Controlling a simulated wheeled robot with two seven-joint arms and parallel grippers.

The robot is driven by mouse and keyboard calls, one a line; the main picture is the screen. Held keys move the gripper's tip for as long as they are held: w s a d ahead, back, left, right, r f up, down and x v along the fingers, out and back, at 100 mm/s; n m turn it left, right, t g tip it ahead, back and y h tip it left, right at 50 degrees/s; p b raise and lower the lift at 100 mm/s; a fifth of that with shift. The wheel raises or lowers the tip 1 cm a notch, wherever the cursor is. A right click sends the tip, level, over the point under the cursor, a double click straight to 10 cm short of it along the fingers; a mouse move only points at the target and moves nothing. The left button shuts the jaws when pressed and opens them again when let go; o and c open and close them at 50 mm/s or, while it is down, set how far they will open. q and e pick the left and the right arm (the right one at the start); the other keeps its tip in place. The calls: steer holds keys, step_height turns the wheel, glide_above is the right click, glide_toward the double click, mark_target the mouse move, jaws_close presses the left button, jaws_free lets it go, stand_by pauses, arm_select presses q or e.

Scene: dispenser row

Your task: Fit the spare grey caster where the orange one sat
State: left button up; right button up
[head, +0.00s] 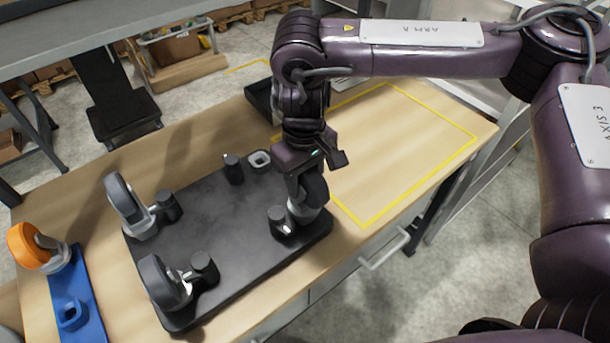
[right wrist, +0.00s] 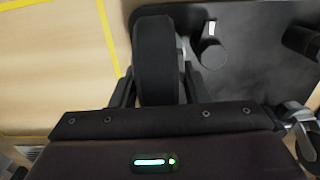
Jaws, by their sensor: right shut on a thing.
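My right gripper (head: 308,178) is shut on a grey caster (head: 312,192) with a dark wheel, at the right corner of the black plate (head: 225,225). In the right wrist view the wheel (right wrist: 155,60) stands between the fingers. I cannot tell whether this caster is seated or just above the plate. A dark post (head: 283,221) stands beside it. Two more grey casters, one farther (head: 123,200) and one nearer (head: 160,283), stand on the plate's left side. A grey socket (head: 260,159) at the far corner is empty. The orange caster (head: 24,246) stands on a blue holder (head: 78,285). My left gripper is out of view.
The blue holder's nearer socket (head: 70,314) is empty. More dark posts stand beside the plate's other stations, including a far one (head: 233,169). A black tray (head: 262,98) lies behind my right gripper. The yellow-outlined table area (head: 400,135) at right is clear.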

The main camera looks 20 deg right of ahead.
steer(key=shift+f, duration=0.15)
steer(key=o, duration=1.3)
step_height(320, 180, up, 8)
steer(key=shift+f, duration=0.1)
